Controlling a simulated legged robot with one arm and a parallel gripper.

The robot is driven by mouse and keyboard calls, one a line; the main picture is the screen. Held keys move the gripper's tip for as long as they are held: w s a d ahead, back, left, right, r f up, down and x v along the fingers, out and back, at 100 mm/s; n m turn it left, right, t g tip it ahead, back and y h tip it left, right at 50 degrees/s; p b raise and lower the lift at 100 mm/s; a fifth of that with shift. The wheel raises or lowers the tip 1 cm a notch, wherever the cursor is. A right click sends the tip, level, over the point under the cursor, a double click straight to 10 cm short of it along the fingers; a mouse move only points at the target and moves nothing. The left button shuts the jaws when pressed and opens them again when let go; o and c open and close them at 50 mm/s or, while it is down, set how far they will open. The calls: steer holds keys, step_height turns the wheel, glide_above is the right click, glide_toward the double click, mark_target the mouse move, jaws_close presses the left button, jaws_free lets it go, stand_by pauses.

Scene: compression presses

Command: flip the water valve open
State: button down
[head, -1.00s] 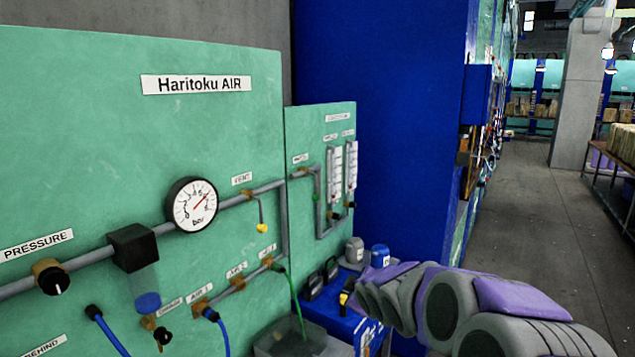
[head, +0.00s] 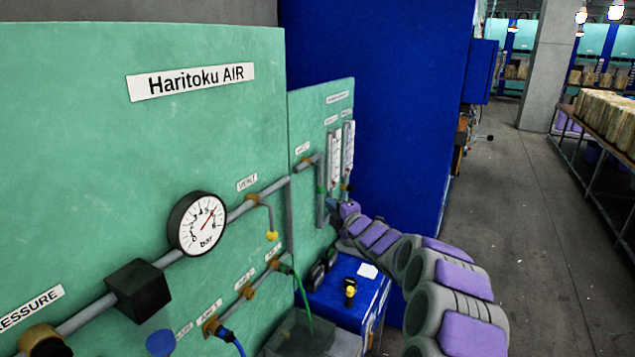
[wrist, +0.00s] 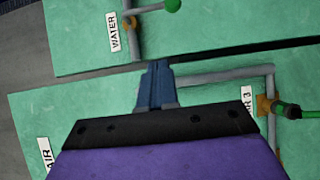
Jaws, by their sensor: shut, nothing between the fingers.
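The water valve (wrist: 131,22) is a brass fitting on a grey pipe beside the WATER label (wrist: 115,32), at the top of the wrist view. A green knob (wrist: 172,5) shows at the top edge, right of it. In the head view the valve (head: 304,162) is small, on the right-hand green panel. My gripper (wrist: 157,66) is shut and empty, its blue-grey fingertips in front of the gap between the two panels, below the valve and apart from it in the picture. In the head view my arm reaches the right panel's lower edge; the fingertips are hard to make out.
The left panel (head: 90,150) carries a pressure gauge (head: 197,224), a vent valve with a yellow knob (head: 271,236) and air outlets with hoses. A blue cabinet (head: 400,110) stands behind. The floor at right is open.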

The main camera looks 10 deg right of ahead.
steer(key=shift+d, duration=0.75)
steer(key=p, duration=0.3)
glide_toward(322, 188)
steer(key=w+a+r, duration=0.2)
steer(key=w+a, duration=0.2)
steer(key=shift+p+x, duration=0.6)
steer(key=shift+x, duration=0.35)
steer(key=shift+w+d, duration=0.25)
steer(key=shift+w+d+p, duration=0.2)
steer(key=shift+d+p, duration=0.1)
steer(key=shift+d, duration=0.05)
steer(key=shift+a, duration=0.2)
steer(key=shift+s+f+b, duration=0.1)
steer(key=shift+f+b, duration=0.1)
steer(key=shift+b, duration=0.6)
